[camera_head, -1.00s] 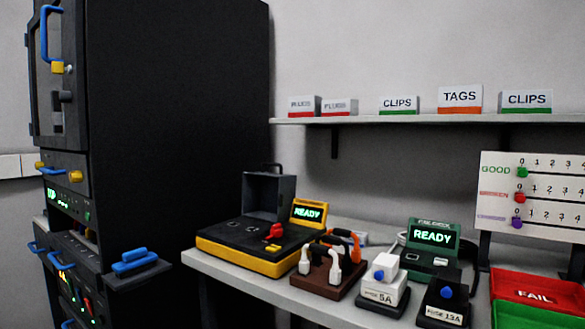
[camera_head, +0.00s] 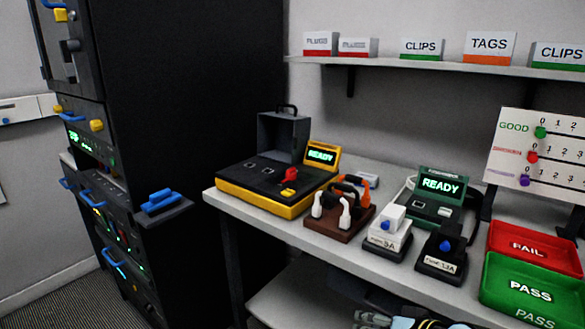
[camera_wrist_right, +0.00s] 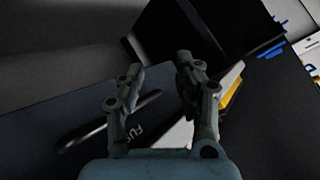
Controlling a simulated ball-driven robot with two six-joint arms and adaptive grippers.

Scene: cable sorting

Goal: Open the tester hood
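The yellow-and-black tester (camera_head: 262,203) sits at the left end of the bench, its green READY display lit. Its grey hood (camera_head: 284,137), with a black handle on top, stands upright at the back of the black panel, its hollow side facing forward. A red knob (camera_head: 291,174) is on the panel. My right gripper (camera_wrist_right: 160,72) is open in the right wrist view, its two fingers apart with nothing seen between them. A dark surface with a bar handle and partial "FUS" lettering lies behind it. My left gripper is not in view.
A brown stand with white and orange plugs (camera_head: 340,215), fuse blocks (camera_head: 387,235), a green tester (camera_head: 437,192) and red (camera_head: 530,243) and green (camera_head: 525,290) trays fill the bench rightward. A tall black rack (camera_head: 190,90) stands left. Grey parts at the bottom edge are unclear.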

